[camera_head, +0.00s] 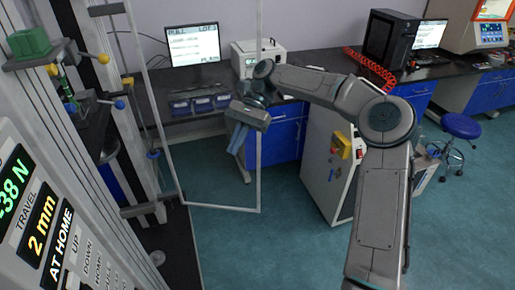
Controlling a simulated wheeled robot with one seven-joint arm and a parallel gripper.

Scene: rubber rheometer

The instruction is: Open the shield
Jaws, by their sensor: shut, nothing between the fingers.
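The shield (225,209) is a clear panel in a thin pale frame at the left of the head view. It stands out at an angle from the testing machine (60,150), with its far upright (258,180) away from the machine. My wrist overlaps part of the upright, and I cannot tell whether the gripper touches the frame.
The machine's control panel (40,225) fills the lower left. A dark bench with a monitor (192,45) and a white box (258,58) stands behind. A grey cabinet (328,165) and a blue stool (460,127) are to the right. Green floor is clear below the shield.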

